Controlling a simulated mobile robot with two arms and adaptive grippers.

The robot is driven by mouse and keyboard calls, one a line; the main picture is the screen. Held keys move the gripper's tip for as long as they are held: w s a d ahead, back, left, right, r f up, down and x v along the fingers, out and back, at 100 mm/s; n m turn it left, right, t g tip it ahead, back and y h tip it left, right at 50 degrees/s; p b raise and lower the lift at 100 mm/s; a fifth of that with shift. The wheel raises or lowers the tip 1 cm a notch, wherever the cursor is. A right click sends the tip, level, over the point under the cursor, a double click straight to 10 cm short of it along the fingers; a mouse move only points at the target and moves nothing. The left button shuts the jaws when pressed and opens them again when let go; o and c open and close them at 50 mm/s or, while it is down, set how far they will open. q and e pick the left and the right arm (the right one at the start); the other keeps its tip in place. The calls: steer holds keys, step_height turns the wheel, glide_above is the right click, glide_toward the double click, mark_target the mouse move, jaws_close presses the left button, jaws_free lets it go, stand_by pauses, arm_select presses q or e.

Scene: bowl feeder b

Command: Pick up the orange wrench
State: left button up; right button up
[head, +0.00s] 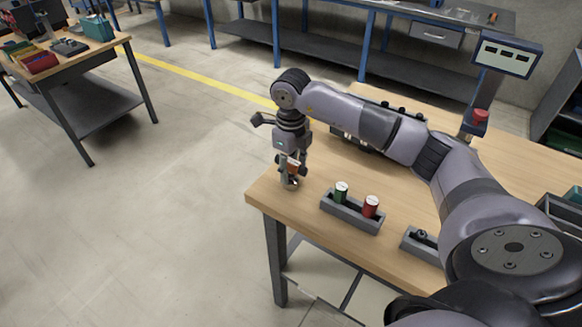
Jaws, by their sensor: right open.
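I cannot make out a clear orange wrench in the head view. A small orange thing (294,167) shows between the fingers of my right gripper (290,179), partly hidden by them, and its shape is too small to tell. My right gripper points down over the left end of the wooden table (410,255) and is open around or just in front of that thing. I cannot tell whether the fingers touch it. A tiny orange item (492,17) also lies on the far bench. My left gripper is not in view.
A grey holder (350,214) with a green cylinder (341,192) and a red cylinder (371,206) stands right of my gripper. A second grey holder (420,245) is farther right. A post with a display (508,56) and red button (480,117) stands at the back.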

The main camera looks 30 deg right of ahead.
steer(key=shift+c, duration=0.6)
jaws_close()
